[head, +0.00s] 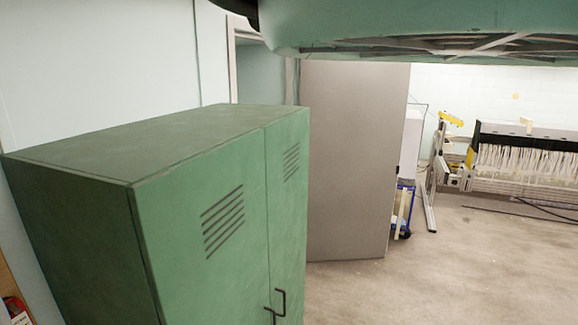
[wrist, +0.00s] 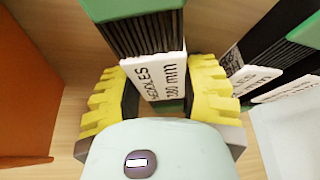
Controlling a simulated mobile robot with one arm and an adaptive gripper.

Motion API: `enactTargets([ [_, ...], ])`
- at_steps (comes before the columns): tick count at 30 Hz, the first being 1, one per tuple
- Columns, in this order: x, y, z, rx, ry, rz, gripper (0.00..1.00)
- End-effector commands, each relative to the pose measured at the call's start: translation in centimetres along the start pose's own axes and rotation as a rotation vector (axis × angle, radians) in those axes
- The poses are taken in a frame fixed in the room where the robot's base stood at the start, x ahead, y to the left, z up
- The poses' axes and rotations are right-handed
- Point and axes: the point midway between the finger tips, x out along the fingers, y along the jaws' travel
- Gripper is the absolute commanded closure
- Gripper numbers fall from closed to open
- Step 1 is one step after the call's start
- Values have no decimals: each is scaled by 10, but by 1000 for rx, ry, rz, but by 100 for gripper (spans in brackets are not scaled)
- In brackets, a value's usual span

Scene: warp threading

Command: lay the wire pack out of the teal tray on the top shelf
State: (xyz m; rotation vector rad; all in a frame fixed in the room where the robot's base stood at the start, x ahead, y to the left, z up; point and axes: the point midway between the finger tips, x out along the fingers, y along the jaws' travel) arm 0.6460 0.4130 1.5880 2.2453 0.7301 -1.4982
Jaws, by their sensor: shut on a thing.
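In the wrist view, my gripper (wrist: 163,92) has yellow ribbed fingers on both sides of a wire pack (wrist: 146,36). The pack is a bundle of dark thin wires with a green end and a white printed label ending in "mm". The fingers are shut on it around the label. A wooden surface shows behind the pack; I cannot tell whether the pack touches it. I cannot make out the teal tray for certain. The head view does not show my gripper or the pack.
More dark wire packs with white labels (wrist: 270,80) lie right of my gripper. An orange panel (wrist: 28,100) stands left, and a pale surface (wrist: 290,140) is at lower right. The head view shows a green cabinet (head: 225,210), a grey panel (head: 350,160), a loom-like machine (head: 520,150) and open floor.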

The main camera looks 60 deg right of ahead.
Motion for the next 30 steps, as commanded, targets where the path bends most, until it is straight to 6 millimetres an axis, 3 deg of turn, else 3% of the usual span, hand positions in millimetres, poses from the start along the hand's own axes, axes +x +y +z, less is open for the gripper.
enactTargets([
  [8, 0, 1, 0, 1, 1, 0, 27],
  [21, -3, 1, -1, 2, 6, -1, 27],
  [30, -35, 2, -1, 4, 7, 1, 27],
])
